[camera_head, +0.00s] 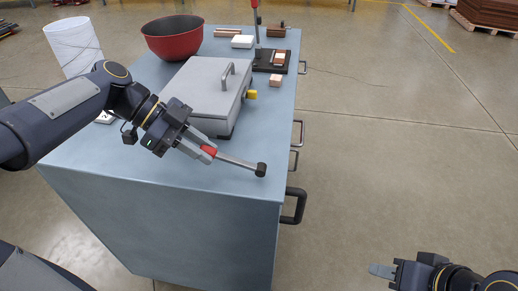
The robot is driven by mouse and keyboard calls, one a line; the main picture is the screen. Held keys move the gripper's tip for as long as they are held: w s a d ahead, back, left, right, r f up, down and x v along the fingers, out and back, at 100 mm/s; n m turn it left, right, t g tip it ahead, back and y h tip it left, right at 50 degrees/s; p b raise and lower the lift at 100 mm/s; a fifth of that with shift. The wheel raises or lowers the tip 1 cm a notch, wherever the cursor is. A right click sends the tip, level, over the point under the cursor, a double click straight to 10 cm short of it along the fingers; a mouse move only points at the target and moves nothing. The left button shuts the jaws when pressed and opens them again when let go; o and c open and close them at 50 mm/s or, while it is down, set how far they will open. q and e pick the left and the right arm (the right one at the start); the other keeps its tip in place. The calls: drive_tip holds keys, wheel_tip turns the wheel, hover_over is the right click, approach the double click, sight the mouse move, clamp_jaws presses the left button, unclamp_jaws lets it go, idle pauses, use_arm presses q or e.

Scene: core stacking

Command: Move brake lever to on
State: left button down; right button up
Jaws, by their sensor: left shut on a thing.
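My right gripper (381,270) is at the lower right, over the floor and away from the cabinet. Whether its fingers are apart is unclear.
A grey lidded box (200,88) with a handle stands just behind the lever. A red bowl (172,42), a black base with an upright post (271,60) and small blocks stand farther back. Handles (294,205) stick out from the cabinet's right side. The floor there is clear.

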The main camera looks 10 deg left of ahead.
use_arm(q)
drive_tip(key=shift+a+f, duration=0.25)
drive_tip(key=shift+f, duration=0.25)
wheel_tip(320, 180, down, 2)
drive_tip(key=b, duration=0.2)
drive_tip(key=shift+a+f+b, duration=0.1)
drive_tip(key=shift+a+b, duration=0.05)
drive_tip(key=shift+b, duration=0.2)
drive_tip(key=c, duration=1.2)
unclamp_jaws()
drive_tip(key=shift+r, duration=0.3)
drive_tip(key=shift+r+p, duration=0.1)
drive_tip(key=shift+p, duration=0.2)
drive_tip(key=p+v, duration=0.1)
drive_tip(key=v, duration=0.6)
drive_tip(key=shift+a+r, duration=0.15)
drive_tip(key=shift+a, duration=0.1)
